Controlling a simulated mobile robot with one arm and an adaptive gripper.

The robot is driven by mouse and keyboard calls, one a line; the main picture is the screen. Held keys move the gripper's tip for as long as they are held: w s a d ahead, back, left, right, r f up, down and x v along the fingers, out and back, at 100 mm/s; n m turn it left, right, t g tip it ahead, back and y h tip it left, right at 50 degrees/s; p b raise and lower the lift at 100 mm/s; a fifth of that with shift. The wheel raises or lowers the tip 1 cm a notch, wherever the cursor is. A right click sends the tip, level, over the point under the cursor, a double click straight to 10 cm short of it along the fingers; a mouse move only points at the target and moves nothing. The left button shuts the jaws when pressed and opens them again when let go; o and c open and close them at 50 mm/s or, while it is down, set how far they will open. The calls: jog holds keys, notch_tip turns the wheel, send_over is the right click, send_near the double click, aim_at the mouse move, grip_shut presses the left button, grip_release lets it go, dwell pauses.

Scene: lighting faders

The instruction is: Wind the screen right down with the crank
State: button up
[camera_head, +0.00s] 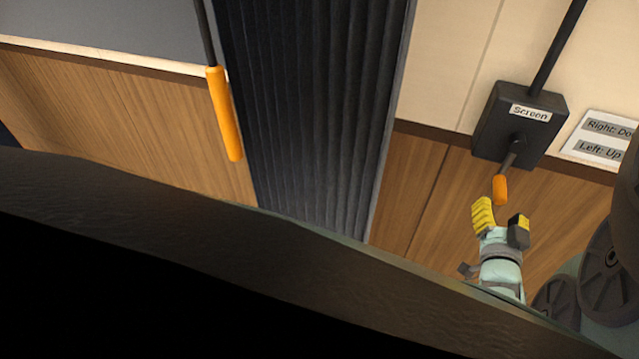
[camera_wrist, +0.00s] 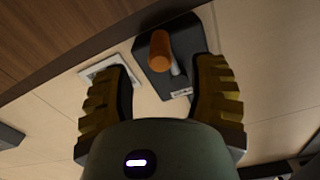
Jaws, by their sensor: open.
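The black screen crank box (camera_head: 519,124), labelled "Screen", is fixed to the wall at the right of the head view. Its crank hangs downward and ends in an orange handle (camera_head: 500,190). My gripper (camera_head: 503,215), with yellow pads, is open just below the handle and appears apart from it. In the wrist view, the orange handle (camera_wrist: 160,49) shows between and beyond my open fingers (camera_wrist: 160,95), with the box (camera_wrist: 172,78) behind it. Nothing is held. The screen itself cannot be made out for certain.
A sign (camera_head: 603,138) reading "Right: Do…" and "Left: Up" is beside the box, partly hidden by my arm. A dark pleated curtain (camera_head: 312,100) hangs at centre. A rod with an orange grip (camera_head: 225,115) hangs left of it. A dark surface fills the foreground.

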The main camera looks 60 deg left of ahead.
aim_at(500, 188)
jog(key=b+x, duration=0.2)
jog(key=x, duration=0.5)
jog(key=shift+w+a, duration=0.2)
jog(key=shift+o, duration=0.3)
jog(key=shift+d, duration=0.1)
grip_shut()
